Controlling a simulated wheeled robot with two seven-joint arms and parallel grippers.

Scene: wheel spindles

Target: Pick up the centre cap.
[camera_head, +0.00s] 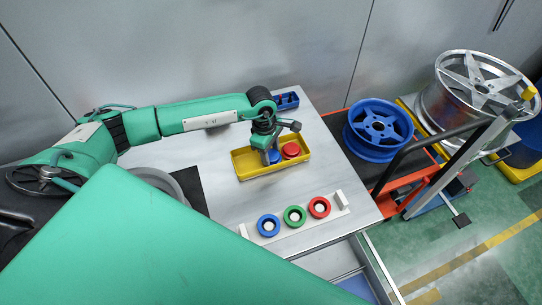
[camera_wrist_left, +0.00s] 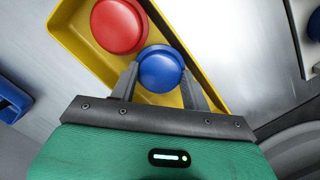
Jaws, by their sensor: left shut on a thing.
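A round blue cap (camera_wrist_left: 161,68) sits between the two fingers of my left gripper (camera_wrist_left: 160,80), which is shut on it. In the head view my left gripper (camera_head: 270,157) points down into a yellow tray (camera_head: 276,174), and the blue cap (camera_head: 275,157) shows partly beside the fingers. The cap is inside or just above the tray; I cannot tell whether it touches the floor. A red cap (camera_head: 290,150) lies in the tray right beside the blue one, and it also shows in the left wrist view (camera_wrist_left: 118,25). My right gripper is not in view.
Blue (camera_head: 268,225), green (camera_head: 294,215) and red (camera_head: 319,207) rings with pale centres stand in a row in front of the tray. A small blue bin (camera_head: 287,101) is behind it. A blue wheel (camera_head: 379,130) and a silver wheel (camera_head: 475,88) stand right of the table.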

